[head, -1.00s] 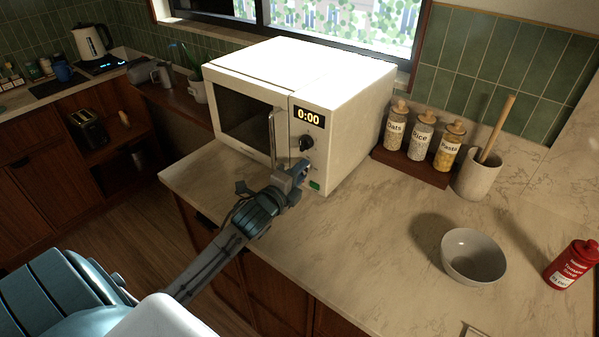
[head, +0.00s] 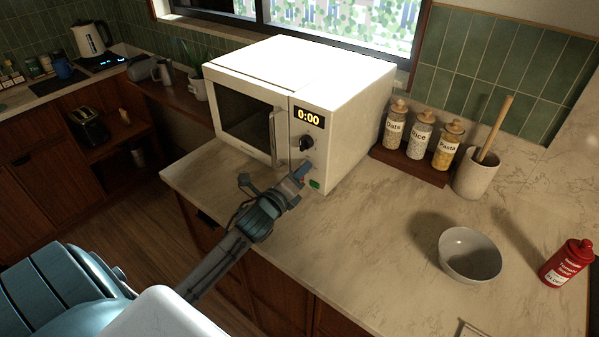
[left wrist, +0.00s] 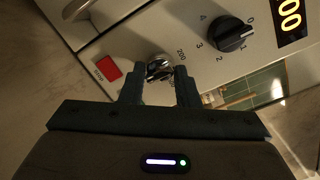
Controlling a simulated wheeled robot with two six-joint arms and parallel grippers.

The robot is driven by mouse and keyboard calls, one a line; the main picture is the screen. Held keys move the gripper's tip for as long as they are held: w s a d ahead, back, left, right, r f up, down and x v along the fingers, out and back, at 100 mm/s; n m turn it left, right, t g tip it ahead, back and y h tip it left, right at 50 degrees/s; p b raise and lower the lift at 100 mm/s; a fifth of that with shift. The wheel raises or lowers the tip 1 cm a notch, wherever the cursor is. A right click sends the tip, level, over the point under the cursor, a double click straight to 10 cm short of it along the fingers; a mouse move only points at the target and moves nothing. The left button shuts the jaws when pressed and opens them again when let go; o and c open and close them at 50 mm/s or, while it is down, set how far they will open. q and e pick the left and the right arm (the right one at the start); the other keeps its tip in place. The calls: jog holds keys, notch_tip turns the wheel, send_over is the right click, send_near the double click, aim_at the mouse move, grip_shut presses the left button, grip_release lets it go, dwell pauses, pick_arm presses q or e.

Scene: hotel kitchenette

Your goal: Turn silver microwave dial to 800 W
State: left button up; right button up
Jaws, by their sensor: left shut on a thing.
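The white microwave (head: 345,110) stands on the counter with its door shut and its display (head: 308,117) reading 0:00. In the left wrist view, the silver dial (left wrist: 158,66) sits low on the panel, with a "200" mark beside it; its other marks are partly hidden and its pointer cannot be read. My left gripper (left wrist: 160,84) is shut on the silver dial, a finger on each side. In the head view the left gripper (head: 303,172) covers most of that dial. Above it is the black dial (left wrist: 232,34), numbered from 0. My right gripper is not in view.
A red button (left wrist: 108,68) is near the silver dial, and a green one (head: 315,184) is at the panel's lower right. The door handle (head: 277,138) is left of the dials. Jars (head: 421,133), a utensil crock (head: 476,175) and a bowl (head: 470,256) stand to the right.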

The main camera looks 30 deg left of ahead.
pick_arm(q)
jog(key=o, duration=0.9)
jog(key=shift+o, duration=0.2)
jog(key=shift+s+f+b, duration=0.15)
jog(key=shift+s+b, duration=0.15)
jog(key=shift+s, duration=0.15)
jog(key=s+b, duration=0.1)
jog(key=s, duration=0.3)
jog(key=s+b, duration=0.2)
jog(key=s, duration=0.2)
jog(key=shift+s+d, duration=0.2)
jog(key=shift+s, duration=0.75)
